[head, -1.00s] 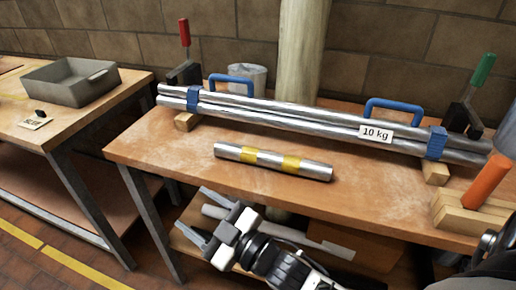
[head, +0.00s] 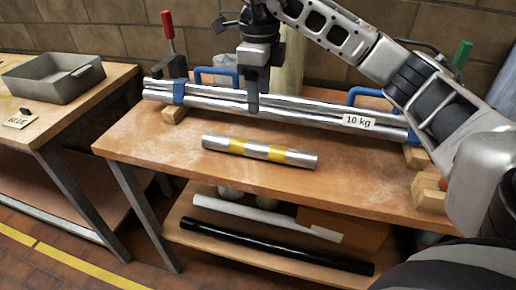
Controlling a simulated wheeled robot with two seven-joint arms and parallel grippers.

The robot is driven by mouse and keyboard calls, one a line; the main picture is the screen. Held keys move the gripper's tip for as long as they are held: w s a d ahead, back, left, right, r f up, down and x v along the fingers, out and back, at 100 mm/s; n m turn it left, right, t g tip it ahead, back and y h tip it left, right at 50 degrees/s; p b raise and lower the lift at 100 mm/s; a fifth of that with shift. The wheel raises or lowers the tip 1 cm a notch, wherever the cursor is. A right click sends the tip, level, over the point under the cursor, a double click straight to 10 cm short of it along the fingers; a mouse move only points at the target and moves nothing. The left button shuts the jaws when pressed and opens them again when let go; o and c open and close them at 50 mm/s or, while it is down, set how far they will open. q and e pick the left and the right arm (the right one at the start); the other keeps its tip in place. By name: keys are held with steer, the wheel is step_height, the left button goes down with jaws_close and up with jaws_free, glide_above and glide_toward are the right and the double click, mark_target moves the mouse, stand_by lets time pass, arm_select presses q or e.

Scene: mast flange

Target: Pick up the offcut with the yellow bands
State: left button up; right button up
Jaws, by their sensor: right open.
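The offcut (head: 259,150), a short silver tube with two yellow bands, lies on the wooden bench top (head: 160,150) in front of a long bundle of pipes (head: 300,112). My right gripper (head: 259,100) hangs fingers down above and behind the offcut, apart from it. It is open with nothing seen in it, and its fingers overlap the pipe bundle in the picture. I cannot tell whether they touch the pipes. My left gripper is not in view.
The bundle has blue handles and a "10 kg" label (head: 358,121). A red-handled clamp (head: 169,45) and a green-handled one (head: 461,58) stand at its ends. A grey tray (head: 55,80) sits on the left table. A white and a black tube (head: 270,250) lie on the lower shelf.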

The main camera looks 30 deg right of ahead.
glide_above(258, 144)
steer(key=f, duration=0.9)
steer(key=shift+s+a+f, duration=0.1)
steer(key=shift+s+f, duration=0.15)
steer(key=shift+s, duration=0.1)
steer(key=shift+w+f+p, duration=0.2)
steer(key=shift+f+p, duration=0.15)
steer(key=shift+f, duration=1.1)
steer(key=shift+w+f+p, duration=0.15)
steer(key=shift+f+p, duration=0.2)
steer(key=shift+f, duration=1.1)
steer(key=c, duration=1.2)
